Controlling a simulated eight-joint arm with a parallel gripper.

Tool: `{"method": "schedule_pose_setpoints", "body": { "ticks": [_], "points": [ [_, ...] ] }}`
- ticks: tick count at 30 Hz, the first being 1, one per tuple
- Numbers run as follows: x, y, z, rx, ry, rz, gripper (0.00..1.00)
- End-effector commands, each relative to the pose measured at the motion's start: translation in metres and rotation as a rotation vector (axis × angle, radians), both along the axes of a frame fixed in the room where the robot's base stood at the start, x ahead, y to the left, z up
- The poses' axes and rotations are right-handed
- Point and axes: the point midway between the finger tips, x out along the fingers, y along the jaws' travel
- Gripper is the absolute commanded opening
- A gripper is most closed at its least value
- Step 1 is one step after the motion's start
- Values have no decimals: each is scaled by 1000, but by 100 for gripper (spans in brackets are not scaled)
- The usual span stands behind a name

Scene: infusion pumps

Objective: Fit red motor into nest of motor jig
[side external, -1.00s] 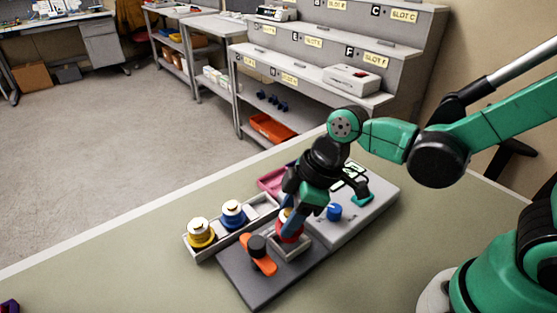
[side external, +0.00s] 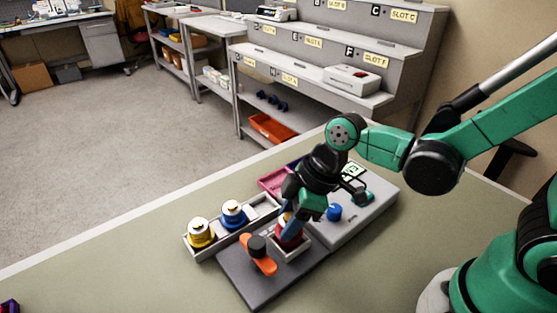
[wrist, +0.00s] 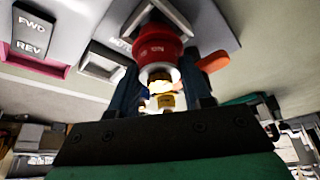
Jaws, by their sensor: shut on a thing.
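The red motor (side external: 291,233) is in my gripper (side external: 289,222), which is shut on it. It stands at the nest (side external: 292,249) of the motor jig, a light square frame on the dark plate (side external: 243,281). In the side view the motor's lower part is within or just above the frame; its seating depth cannot be told. In the wrist view the red motor (wrist: 158,47) sits between both fingers of my gripper (wrist: 160,92), its white and yellow end towards the camera. An orange lever with a black knob (side external: 258,254) is beside the nest.
A grey tray (side external: 223,238) holds a yellow motor (side external: 201,233) and a blue motor (side external: 233,214). A grey control box (side external: 356,222) with a blue knob (side external: 334,212) stands right of the nest. A pink bin (side external: 274,181) is behind.

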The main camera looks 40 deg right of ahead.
Motion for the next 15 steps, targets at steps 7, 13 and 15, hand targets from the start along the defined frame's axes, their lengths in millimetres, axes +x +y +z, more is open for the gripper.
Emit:
{"method": "schedule_pose_setpoints", "body": {
  "ticks": [7, 13, 15],
  "points": [
    [0, 0, -5, 0, 0, 0, 0],
    [0, 0, -9, 0, 0, 0, 0],
    [0, 0, -11, 0, 0, 0, 0]
  ]
}}
